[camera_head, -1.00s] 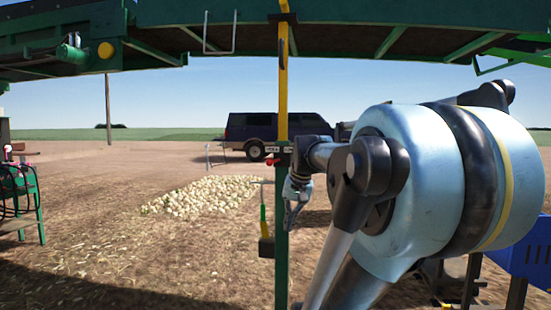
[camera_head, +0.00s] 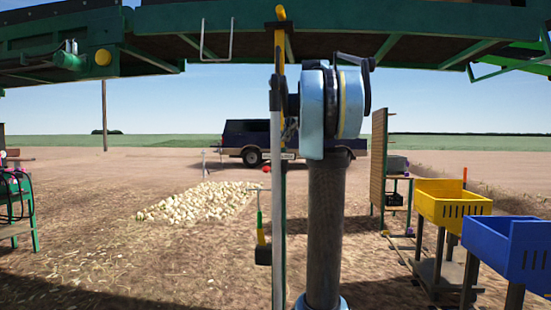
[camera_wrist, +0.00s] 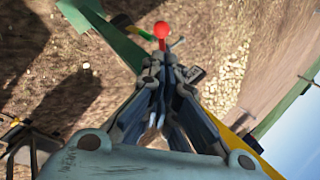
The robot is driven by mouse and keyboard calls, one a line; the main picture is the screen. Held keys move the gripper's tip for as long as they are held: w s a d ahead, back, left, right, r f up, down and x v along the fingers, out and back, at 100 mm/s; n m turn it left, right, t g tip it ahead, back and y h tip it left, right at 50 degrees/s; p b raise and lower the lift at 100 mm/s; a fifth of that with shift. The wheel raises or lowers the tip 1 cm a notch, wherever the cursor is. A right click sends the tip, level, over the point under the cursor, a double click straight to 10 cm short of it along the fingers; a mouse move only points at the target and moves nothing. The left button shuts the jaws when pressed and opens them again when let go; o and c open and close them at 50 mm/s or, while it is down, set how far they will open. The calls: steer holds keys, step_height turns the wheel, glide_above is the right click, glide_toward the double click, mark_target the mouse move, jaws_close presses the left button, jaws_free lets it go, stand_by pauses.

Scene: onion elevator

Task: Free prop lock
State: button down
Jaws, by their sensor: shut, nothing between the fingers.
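The prop is an upright post, yellow (camera_head: 280,40) at the top and dark green below, under the green elevator frame. A small red ball knob (camera_head: 266,168) shows just left of the post. The same red knob (camera_wrist: 162,30) appears larger in the wrist view, just beyond my fingertips, with a thin pin beside it. My gripper (camera_wrist: 166,62) has its fingers together with nothing between them. It points toward the knob; I cannot tell whether it touches it. In the head view my arm covers the gripper and much of the post.
The green elevator frame (camera_head: 420,18) spans overhead. A short tool with a dark block (camera_head: 263,255) hangs beside the post. A yellow crate (camera_head: 452,207) and a blue crate (camera_head: 510,250) stand right. An onion pile (camera_head: 200,200) and a dark vehicle (camera_head: 245,130) are behind.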

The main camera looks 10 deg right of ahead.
glide_toward(272, 168)
steer(key=a+f, duration=0.4)
steer(key=shift+f, duration=0.25)
steer(key=shift+d, duration=0.1)
